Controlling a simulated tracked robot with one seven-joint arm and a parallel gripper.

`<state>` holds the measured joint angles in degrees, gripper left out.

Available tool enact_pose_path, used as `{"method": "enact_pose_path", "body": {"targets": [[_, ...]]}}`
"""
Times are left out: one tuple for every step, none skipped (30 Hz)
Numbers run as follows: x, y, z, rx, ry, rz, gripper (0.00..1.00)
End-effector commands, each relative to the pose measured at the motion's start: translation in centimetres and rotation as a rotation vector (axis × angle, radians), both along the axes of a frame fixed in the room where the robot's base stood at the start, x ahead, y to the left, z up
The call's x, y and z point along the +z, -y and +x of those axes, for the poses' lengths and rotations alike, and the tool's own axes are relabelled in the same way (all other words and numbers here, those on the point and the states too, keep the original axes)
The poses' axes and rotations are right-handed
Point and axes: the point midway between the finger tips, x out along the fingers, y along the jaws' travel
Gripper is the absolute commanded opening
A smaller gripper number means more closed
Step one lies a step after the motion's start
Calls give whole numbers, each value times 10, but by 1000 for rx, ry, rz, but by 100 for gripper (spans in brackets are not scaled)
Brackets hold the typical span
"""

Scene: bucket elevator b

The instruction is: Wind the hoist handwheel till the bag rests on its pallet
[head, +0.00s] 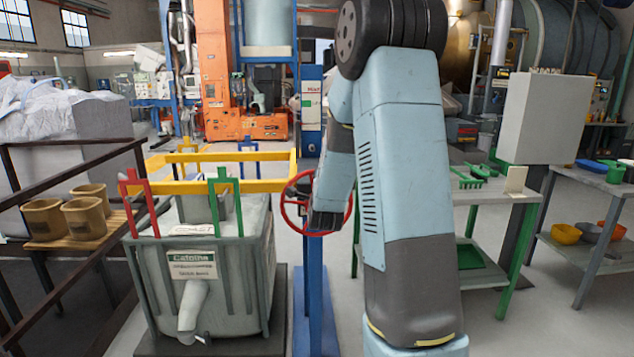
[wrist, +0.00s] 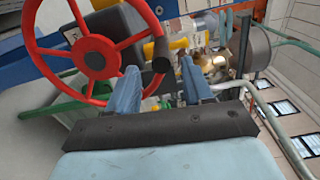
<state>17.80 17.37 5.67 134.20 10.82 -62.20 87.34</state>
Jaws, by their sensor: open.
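The red handwheel (head: 284,208) stands on a blue post (head: 313,270), right of the bag. In the wrist view its red spokes and hub (wrist: 95,54) fill the upper left, with a dark handle knob (wrist: 161,55) on the rim. My gripper (wrist: 159,82) is open, its two blue fingers apart below the knob; nothing shows gripped. In the head view my wrist end covers part of the wheel. The grey-green bag (head: 240,285), with label and pale spout, sits under a yellow frame (head: 270,182). A dark base (head: 240,347) shows below; I cannot tell whether they touch.
A brown railing (head: 60,282) and a wooden shelf with tan buckets (head: 85,215) are at left. A green-legged table (head: 490,195) and a grey box (head: 543,117) stand right of my arm. Bare floor shows between the right tables.

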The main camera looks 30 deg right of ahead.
Motion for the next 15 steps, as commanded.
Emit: {"method": "enact_pose_path", "body": {"targets": [[1, -4, -10, 1, 0, 0, 51], [0, -7, -16, 1, 0, 0, 51], [0, -10, -23, 0, 0, 0, 51], [0, -12, -29, 0, 0, 0, 51], [0, -14, -34, 0, 0, 0, 51], [0, -17, -41, 0, 0, 0, 51], [0, -19, -46, 0, 0, 0, 51], [0, -21, -50, 0, 1, 0, 51], [0, -23, -56, 0, 0, 0, 51], [0, -25, -60, 0, 0, 0, 51], [0, -26, -64, 0, 0, 0, 51], [0, -28, -68, 0, 0, 0, 51], [0, -29, -71, 0, 1, 0, 51], [0, -30, -73, 0, 2, -1, 51], [0, -31, -76, -1, 1, 0, 51]]}}
